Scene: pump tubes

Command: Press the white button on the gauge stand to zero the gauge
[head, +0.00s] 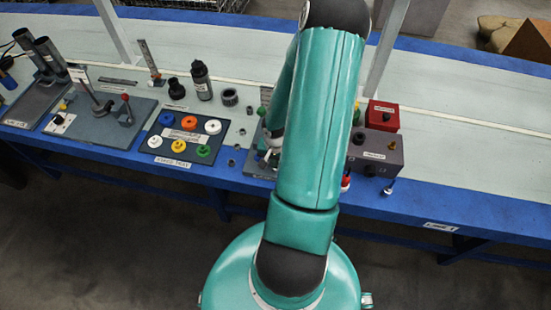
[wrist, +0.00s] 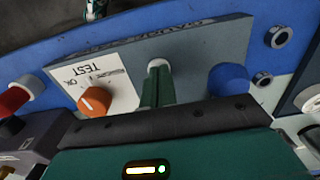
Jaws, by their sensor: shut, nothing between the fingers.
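The gauge stand (wrist: 205,45) is a grey plate in the wrist view, its label upside down along the far edge. It carries a white TEST panel (wrist: 118,75) with an orange knob (wrist: 95,100), and a blue knob (wrist: 229,78). A small white round piece, which looks like the white button (wrist: 158,62), shows right at the tips of my gripper (wrist: 158,72). The green fingers are shut and empty; I cannot tell whether they touch it. In the head view my arm hides most of the stand (head: 256,165).
Metal nuts (wrist: 278,37) lie beside the stand. In the head view, a tray (head: 160,158) of coloured caps is to the left. A grey box (head: 378,155) and a red box (head: 384,115) are to the right. The blue bench edge (head: 440,212) runs in front.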

